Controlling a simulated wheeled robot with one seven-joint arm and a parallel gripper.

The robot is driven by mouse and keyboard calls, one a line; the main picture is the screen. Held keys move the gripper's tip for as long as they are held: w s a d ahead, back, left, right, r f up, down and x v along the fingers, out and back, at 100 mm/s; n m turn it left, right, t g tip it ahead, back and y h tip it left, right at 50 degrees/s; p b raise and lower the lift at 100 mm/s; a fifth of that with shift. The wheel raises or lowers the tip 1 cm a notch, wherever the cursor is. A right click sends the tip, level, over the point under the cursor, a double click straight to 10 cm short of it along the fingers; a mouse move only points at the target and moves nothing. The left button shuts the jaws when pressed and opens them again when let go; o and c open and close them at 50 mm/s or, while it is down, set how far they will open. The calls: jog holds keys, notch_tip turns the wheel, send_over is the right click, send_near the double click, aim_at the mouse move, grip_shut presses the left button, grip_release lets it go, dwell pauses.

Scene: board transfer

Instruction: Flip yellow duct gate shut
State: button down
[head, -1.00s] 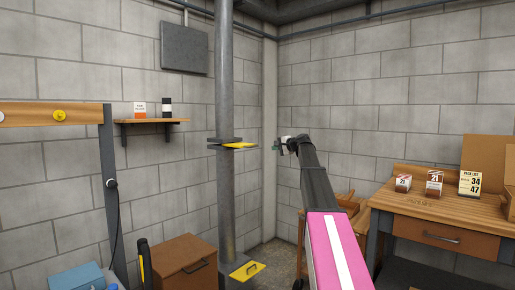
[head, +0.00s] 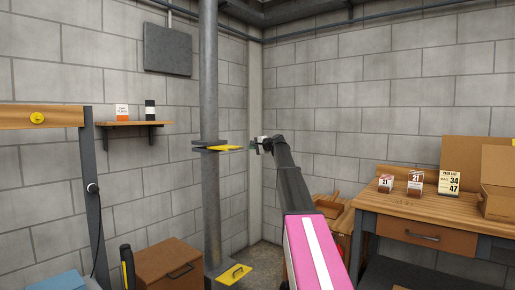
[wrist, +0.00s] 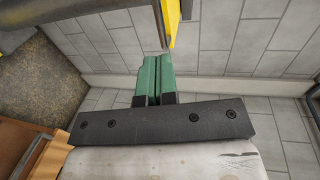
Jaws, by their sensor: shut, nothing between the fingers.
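The yellow duct gate (head: 226,148) is a flat plate sticking out to the right from a dark collar on the grey vertical duct (head: 209,90). My gripper (head: 252,147) is just to the right of the gate's outer edge, at about its height. In the wrist view, the green fingers (wrist: 154,78) are pressed together with nothing between them. The gate's yellow edge (wrist: 174,22) is close ahead of the fingertips, slightly to the right. I cannot tell whether they touch.
A second yellow plate with a handle (head: 234,274) is low on the duct. A workbench (head: 440,217) with boxes stands at right. A small shelf (head: 135,124) hangs on the left wall. A brown chest (head: 168,262) sits by the duct's foot.

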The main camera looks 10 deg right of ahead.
jog(key=x, duration=0.7)
jog(key=shift+w+a, duration=0.2)
jog(key=shift+w, duration=0.05)
jog(key=shift+f, duration=0.1)
jog(key=x, duration=0.4)
jog(key=r+x, duration=0.1)
jog(key=x, duration=0.3)
jog(key=r+x, duration=0.1)
jog(key=x, duration=0.3)
jog(key=shift+w+a+r, duration=0.1)
jog(key=shift+w, duration=0.25)
jog(key=shift+a, duration=0.15)
jog(key=v, duration=1.4)
jog(key=shift+s, duration=0.2)
jog(key=shift+r, duration=0.1)
